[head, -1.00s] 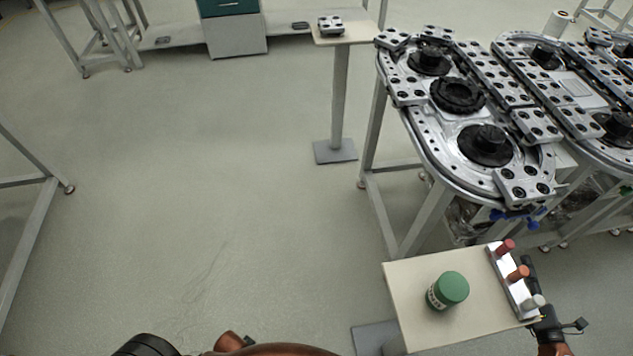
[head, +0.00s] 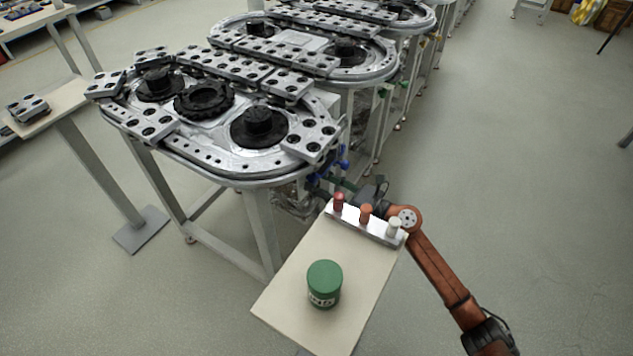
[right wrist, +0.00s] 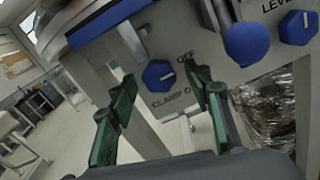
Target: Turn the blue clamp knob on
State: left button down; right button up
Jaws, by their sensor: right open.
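The blue clamp knob (right wrist: 158,75) shows in the right wrist view on a grey panel, with a pale mark on its face. "OFF" is printed at its upper right and "CLAMP O" below it. My right gripper (right wrist: 160,79) is open, its green fingers on either side of the knob in the picture. I cannot tell whether they touch it. In the head view my right arm reaches past the small table, and its gripper (head: 345,186) is by the blue knobs at the ring track's (head: 225,165) near end. My left gripper is not in view.
Two more blue knobs, a round one (right wrist: 246,44) and one by "LEVE" (right wrist: 298,27), sit close to the right. A small table (head: 285,295) carries a green jar (head: 324,283) and a rack (head: 370,228) with pegs beside my right arm. The floor at right is open.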

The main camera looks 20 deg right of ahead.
jog(key=shift+w+a, duration=0.25)
jog(key=shift+c, duration=0.5)
jog(key=c, duration=1)
jog(key=shift+c, duration=0.2)
